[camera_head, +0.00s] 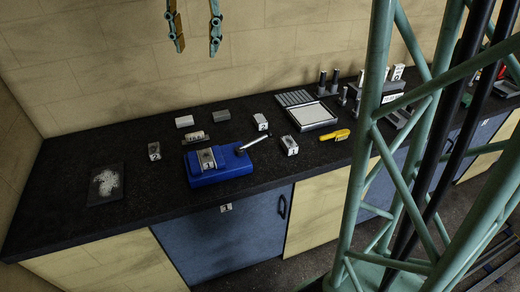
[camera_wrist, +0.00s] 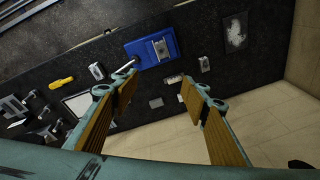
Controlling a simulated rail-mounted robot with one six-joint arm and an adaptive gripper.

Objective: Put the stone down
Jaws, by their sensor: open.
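My gripper (camera_head: 196,46) hangs open and empty in front of the back wall, high above the counter. In the wrist view its two fingers (camera_wrist: 159,86) stand wide apart with nothing held between them. Two plain grey blocks lie on the black counter near the wall, a left one (camera_head: 184,121) and a right one (camera_head: 221,115). In the wrist view the right block (camera_wrist: 156,102) shows between the fingers, and the left one (camera_wrist: 181,98) is by a fingertip. I cannot tell for sure which block is the stone. Both are apart from my gripper.
A blue jack-like device (camera_head: 220,172) with a metal block on it stands at the counter front. A dark plate with white specks (camera_head: 106,184) lies left. Small numbered blocks, a yellow tool (camera_head: 336,135) and a tray (camera_head: 311,117) lie around.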

